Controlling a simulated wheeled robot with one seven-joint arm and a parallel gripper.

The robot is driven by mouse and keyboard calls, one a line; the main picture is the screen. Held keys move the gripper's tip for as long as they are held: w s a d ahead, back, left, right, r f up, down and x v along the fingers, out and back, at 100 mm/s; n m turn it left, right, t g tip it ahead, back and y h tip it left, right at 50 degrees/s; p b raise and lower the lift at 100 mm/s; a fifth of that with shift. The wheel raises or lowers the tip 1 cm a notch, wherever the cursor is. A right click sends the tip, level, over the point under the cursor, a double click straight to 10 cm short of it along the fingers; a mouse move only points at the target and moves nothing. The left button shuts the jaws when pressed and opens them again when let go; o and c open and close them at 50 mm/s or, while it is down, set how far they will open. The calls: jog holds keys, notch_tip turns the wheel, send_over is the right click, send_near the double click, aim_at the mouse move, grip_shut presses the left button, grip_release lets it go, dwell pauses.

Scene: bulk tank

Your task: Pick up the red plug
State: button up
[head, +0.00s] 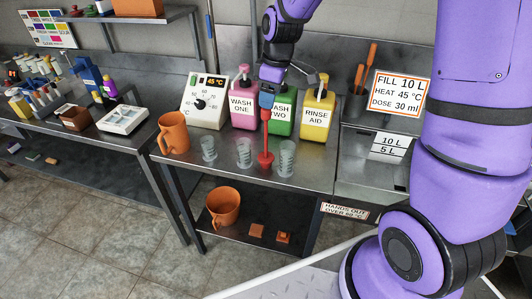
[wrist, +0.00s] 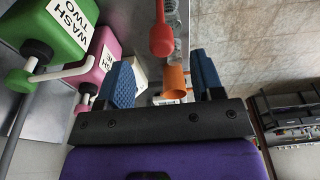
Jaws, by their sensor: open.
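The red plug (head: 265,158) stands upright on the steel bench, with a wide base and a tall stem reaching up to my gripper. In the wrist view the rounded top of the red plug (wrist: 161,38) shows just beyond and between the blue fingertips. My gripper (head: 266,104) points down over the plug from above. In the wrist view my gripper (wrist: 161,66) is open, with nothing between its fingers. Whether a fingertip touches the stem is hard to tell in the head view.
Clear beakers (head: 244,153) stand close around the plug. Behind are the pink (head: 243,108), green (head: 283,122) and yellow (head: 318,108) pump bottles. An orange jug (head: 174,133) and a dial box (head: 205,100) stand left. A sink unit with signs (head: 390,145) is right.

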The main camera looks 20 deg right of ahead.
aim_at(265, 116)
jog(key=shift+w+a+f, duration=0.15)
jog(key=shift+a+f, duration=0.05)
jog(key=shift+f, duration=1)
jog(key=shift+w+a+f, duration=0.1)
jog(key=shift+a+f, duration=0.05)
jog(key=shift+f, duration=1.1)
jog(key=shift+w+a+f, duration=0.15)
jog(key=shift+a+f, duration=0.05)
jog(key=shift+f, duration=1)
grip_shut()
